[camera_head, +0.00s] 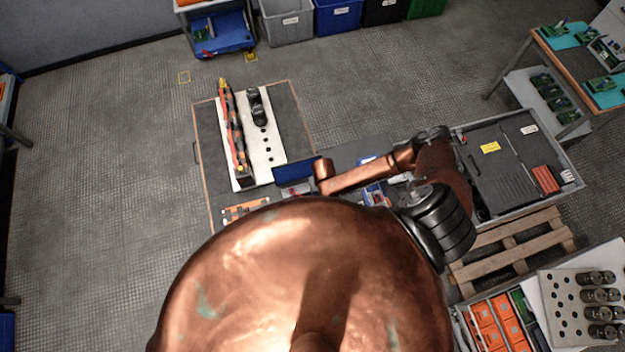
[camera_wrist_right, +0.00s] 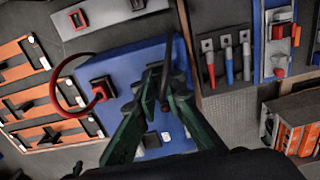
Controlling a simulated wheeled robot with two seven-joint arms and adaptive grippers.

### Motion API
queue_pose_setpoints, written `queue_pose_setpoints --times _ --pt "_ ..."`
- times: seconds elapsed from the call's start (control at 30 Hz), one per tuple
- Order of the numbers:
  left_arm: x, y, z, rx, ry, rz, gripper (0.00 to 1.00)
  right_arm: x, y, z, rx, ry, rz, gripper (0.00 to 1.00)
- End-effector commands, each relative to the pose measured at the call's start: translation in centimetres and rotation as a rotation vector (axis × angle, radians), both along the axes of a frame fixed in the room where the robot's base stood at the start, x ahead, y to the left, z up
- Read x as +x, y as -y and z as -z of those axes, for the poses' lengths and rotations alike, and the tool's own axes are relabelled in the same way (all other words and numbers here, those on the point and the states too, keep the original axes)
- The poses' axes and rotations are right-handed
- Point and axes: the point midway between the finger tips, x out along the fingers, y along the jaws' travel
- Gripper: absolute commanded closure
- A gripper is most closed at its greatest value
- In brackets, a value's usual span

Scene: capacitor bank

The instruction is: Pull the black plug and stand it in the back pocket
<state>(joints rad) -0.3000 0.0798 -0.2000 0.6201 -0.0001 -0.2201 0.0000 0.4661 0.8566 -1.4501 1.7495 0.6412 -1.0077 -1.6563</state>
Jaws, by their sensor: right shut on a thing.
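In the right wrist view, my right gripper (camera_wrist_right: 160,78) has green fingers closed on the black plug (camera_wrist_right: 166,88), over the blue panel (camera_wrist_right: 130,62). A dark lead rises from between the fingers. The fingers hide much of the plug, and I cannot tell whether it is still seated. A red plug (camera_wrist_right: 101,90) with a looped red lead stands on the same panel, left of the fingers. Beyond the panel, a grey holder has a red-rimmed pocket (camera_wrist_right: 78,19) and a dark pocket (camera_wrist_right: 137,4). My left gripper is not in view.
In the head view, the bench carries a white plate (camera_head: 263,140) with black capacitors (camera_head: 258,108) and a striped row of terminals (camera_head: 233,128). In the right wrist view, orange-and-grey trays (camera_wrist_right: 35,95) lie left, and tools (camera_wrist_right: 228,62) stand in a rack to the right.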

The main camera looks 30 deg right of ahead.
Motion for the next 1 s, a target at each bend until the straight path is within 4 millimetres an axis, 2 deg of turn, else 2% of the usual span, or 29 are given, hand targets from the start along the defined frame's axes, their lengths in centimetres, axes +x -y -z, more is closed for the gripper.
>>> queue_pose_setpoints --times 0.03,0.2,0.23,0.53,1.0 --pt "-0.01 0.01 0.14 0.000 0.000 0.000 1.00 -0.76 -0.14 0.80 0.003 -0.012 0.001 1.00" --pt "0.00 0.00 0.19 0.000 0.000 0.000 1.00 -0.95 -0.20 0.97 0.004 -0.014 0.001 1.00" --pt "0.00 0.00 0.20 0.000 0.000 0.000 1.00 -0.97 -0.21 0.99 0.005 -0.015 0.001 0.90" --pt "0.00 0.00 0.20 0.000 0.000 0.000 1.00 -1.10 -0.17 1.02 0.004 -0.018 0.002 0.70" --pt "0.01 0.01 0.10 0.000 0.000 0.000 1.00 -1.07 -0.05 0.75 0.001 -0.017 0.002 0.70"
